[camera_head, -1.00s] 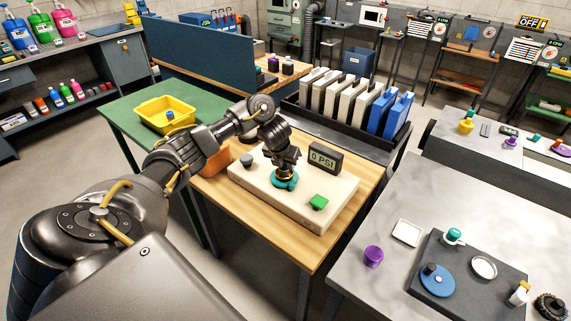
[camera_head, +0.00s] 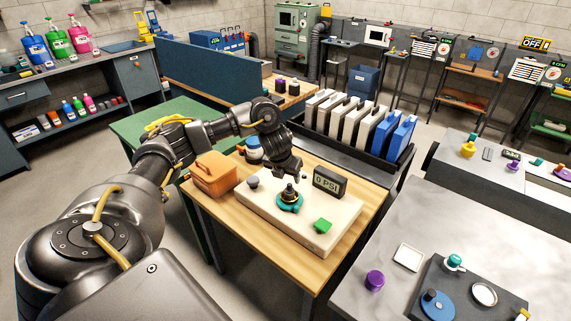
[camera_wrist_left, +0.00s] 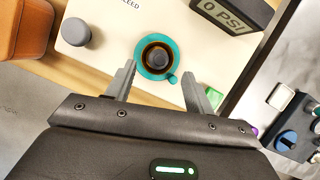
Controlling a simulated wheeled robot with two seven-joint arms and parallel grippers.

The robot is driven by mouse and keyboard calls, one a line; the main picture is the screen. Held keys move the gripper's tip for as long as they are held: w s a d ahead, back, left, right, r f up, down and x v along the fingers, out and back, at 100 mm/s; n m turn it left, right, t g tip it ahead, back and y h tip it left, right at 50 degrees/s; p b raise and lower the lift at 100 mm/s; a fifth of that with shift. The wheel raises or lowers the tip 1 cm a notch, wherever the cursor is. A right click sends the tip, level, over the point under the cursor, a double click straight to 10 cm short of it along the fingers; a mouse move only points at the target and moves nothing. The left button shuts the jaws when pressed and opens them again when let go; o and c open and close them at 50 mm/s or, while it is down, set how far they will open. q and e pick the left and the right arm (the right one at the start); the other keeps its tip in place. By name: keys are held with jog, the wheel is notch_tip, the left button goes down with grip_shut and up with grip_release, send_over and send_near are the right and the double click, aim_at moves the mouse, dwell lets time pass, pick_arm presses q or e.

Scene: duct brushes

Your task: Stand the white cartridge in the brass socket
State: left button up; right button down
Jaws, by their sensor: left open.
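My left gripper (camera_head: 297,177) is open and empty, above a cream panel block (camera_head: 318,240) on the wooden table. Below it, a teal ring (camera_head: 283,206) lies on the block with a dark knob-like piece (camera_head: 290,192) standing in it. In the left wrist view, the open fingers (camera_wrist_left: 157,85) are on either side of a spot just below the teal ring (camera_wrist_left: 143,64). A brass-coloured rim (camera_wrist_left: 146,50) shows inside the ring, around a dark centre. I cannot tell which thing is the white cartridge. My right gripper is not in view.
A grey knob (camera_head: 252,182), a "0 PSI" display (camera_head: 329,181) and a green button (camera_head: 322,226) stand near the ring. An orange box (camera_head: 212,174) stands to the left. A black rack (camera_head: 345,150) holds white and blue slabs behind. A grey table (camera_head: 400,205) is at right.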

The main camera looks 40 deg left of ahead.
pick_arm(q)
jog(key=p+v, duration=0.1)
jog(key=v, duration=0.2)
jog(key=shift+s+r, duration=0.15)
jog(key=shift+r, duration=0.2)
jog(key=shift+d, duration=0.1)
